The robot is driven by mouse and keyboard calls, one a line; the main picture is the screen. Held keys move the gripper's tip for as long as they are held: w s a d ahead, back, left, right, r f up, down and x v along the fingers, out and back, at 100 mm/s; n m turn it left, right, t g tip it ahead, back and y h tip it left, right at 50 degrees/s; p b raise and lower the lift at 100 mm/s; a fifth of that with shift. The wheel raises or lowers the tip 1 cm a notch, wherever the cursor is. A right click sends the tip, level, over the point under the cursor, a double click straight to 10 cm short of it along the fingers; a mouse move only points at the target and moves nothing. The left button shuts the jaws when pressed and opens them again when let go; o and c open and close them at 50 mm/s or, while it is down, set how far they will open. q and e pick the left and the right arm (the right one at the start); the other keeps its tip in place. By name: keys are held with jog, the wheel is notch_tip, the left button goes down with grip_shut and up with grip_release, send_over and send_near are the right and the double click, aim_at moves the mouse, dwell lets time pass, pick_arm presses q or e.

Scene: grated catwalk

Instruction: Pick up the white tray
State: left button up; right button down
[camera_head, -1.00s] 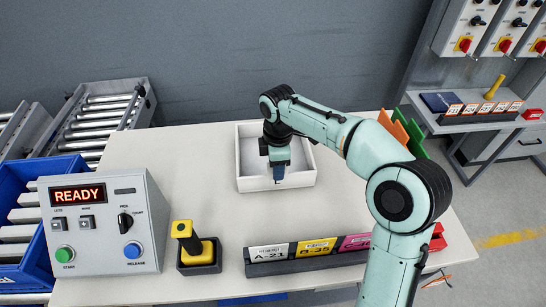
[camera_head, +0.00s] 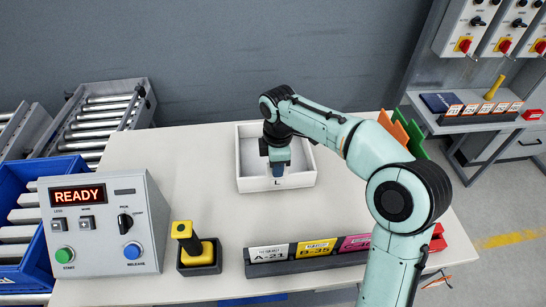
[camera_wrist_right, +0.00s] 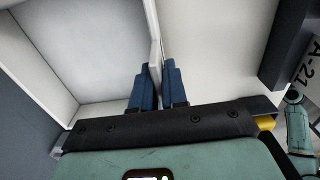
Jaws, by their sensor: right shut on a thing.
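The white tray (camera_head: 297,180) is a shallow open box on the pale table, and it looks empty. My right gripper (camera_head: 278,171) reaches down over the tray's near wall, which bears a dark letter "L". In the right wrist view, the blue fingers of the gripper (camera_wrist_right: 158,88) are on either side of the tray's white wall (camera_wrist_right: 155,40), shut on it. I cannot tell whether the tray is clear of the table. My left gripper is not in view.
A label rack (camera_head: 310,254) lies along the front edge. Orange and green panels (camera_head: 402,132) stand right. The table (camera_head: 180,150) left of the tray is clear.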

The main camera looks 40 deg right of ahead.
jog(key=shift+r, duration=0.15)
dwell(0.8)
jog(key=shift+r, duration=0.65)
pick_arm(q)
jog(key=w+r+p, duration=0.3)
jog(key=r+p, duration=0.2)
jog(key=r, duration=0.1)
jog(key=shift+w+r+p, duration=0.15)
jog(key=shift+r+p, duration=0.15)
jog(key=shift+p, duration=0.05)
pick_arm(e)
notch_tip(320, 180, up, 18)
jog(key=shift+r, duration=0.25)
